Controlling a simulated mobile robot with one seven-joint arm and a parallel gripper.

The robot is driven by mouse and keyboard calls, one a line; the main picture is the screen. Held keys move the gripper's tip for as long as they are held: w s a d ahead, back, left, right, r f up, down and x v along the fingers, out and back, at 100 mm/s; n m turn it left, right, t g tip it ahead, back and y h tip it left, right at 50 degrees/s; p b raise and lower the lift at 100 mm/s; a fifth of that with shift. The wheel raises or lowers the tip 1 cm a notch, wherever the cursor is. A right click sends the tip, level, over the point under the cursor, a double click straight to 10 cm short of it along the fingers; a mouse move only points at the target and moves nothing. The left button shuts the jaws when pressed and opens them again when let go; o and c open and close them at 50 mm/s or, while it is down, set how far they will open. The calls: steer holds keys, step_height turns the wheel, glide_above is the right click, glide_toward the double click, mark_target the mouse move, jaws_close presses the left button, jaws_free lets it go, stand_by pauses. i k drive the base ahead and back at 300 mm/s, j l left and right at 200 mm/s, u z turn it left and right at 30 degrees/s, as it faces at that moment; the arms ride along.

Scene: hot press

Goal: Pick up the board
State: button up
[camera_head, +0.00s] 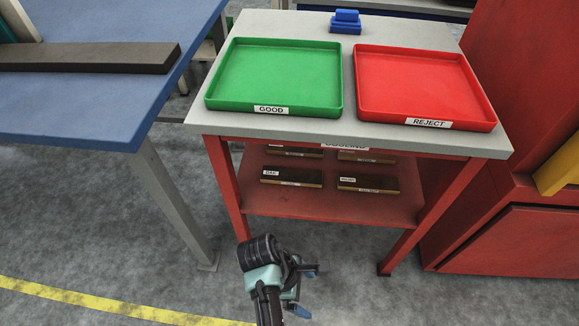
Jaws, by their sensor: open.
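Several flat brown boards with white labels lie on the lower red shelf (300,207) of the cooling table. The front left board (291,178) and the front right board (368,183) show best. The back left board (294,152) and the back right board (366,156) are partly hidden under the tabletop. A longer dark brown slab (90,57) lies on the blue table at the left. My gripper (309,288) is open and empty in front of the cooling table, apart from all boards.
An empty green GOOD tray (276,104) and an empty red REJECT tray (428,119) stand on the grey tabletop (190,113), with a blue object (345,22) behind them. The blue table (75,105) is at left, a red machine (510,235) at right. Table legs flank the shelf.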

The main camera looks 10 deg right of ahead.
mark_target(271, 175)
steer(key=i, duration=1.35)
